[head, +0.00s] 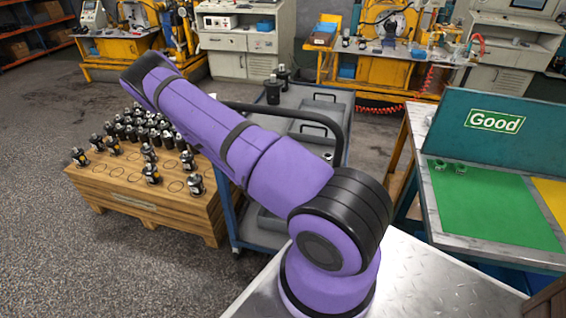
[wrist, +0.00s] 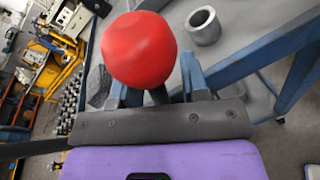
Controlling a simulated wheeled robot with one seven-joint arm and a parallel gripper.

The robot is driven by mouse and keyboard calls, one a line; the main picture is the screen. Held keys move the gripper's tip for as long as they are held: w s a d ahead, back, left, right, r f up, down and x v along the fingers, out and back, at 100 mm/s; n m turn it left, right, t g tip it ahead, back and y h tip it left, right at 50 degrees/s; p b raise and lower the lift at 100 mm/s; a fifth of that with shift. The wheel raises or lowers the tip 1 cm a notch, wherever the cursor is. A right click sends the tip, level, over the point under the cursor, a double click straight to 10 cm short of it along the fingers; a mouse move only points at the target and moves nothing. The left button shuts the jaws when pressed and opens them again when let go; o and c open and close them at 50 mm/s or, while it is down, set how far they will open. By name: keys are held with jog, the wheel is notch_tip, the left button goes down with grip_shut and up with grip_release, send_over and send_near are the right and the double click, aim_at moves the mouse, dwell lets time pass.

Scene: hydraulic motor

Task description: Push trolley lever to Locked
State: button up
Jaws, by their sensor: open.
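The trolley (head: 234,212) is a blue-framed cart with grey shelves and a black handle (head: 300,112); it stands behind my purple arm in the head view. In the wrist view a red ball knob (wrist: 139,50), which looks like the end of the lever, is large and close. A short dark stem shows below it. My gripper (wrist: 154,82) is open, with a finger to each side below the knob. The knob covers part of the space between the fingers; I cannot tell whether they touch it. The gripper and knob are hidden in the head view.
A blue frame bar (wrist: 262,50) and a grey ring (wrist: 203,26) are close to the right in the wrist view. A wooden crate (head: 135,205) with several black motors stands left of the trolley. A metal table (head: 433,205) with a green mat stands right.

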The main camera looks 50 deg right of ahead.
jog(key=v, duration=1)
jog(key=shift+a, duration=0.2)
jog(key=s+a+r+m+g+y, duration=0.15)
jog(key=r+m+g, duration=0.35)
jog(key=r, duration=0.6)
jog(key=a+r+m+g+y, duration=0.25)
jog(key=r+m, duration=0.45)
jog(key=r, duration=0.4)
jog(key=s+a+r+m+t+y, duration=0.2)
jog(key=s+a+r+t+y, duration=0.2)
jog(key=a+r, duration=0.5)
jog(key=s+a+r+m+t+y, duration=0.1)
jog(key=s+a+r+t+y, duration=0.3)
jog(key=r, duration=0.9)
jog(key=s+a+y, duration=0.3)
jog(key=s+a, duration=0.1)
jog(key=a, duration=0.1)
jog(key=shift+a+m+t, duration=0.35)
jog(key=shift+m, duration=0.05)
jog(key=shift+s, duration=0.1)
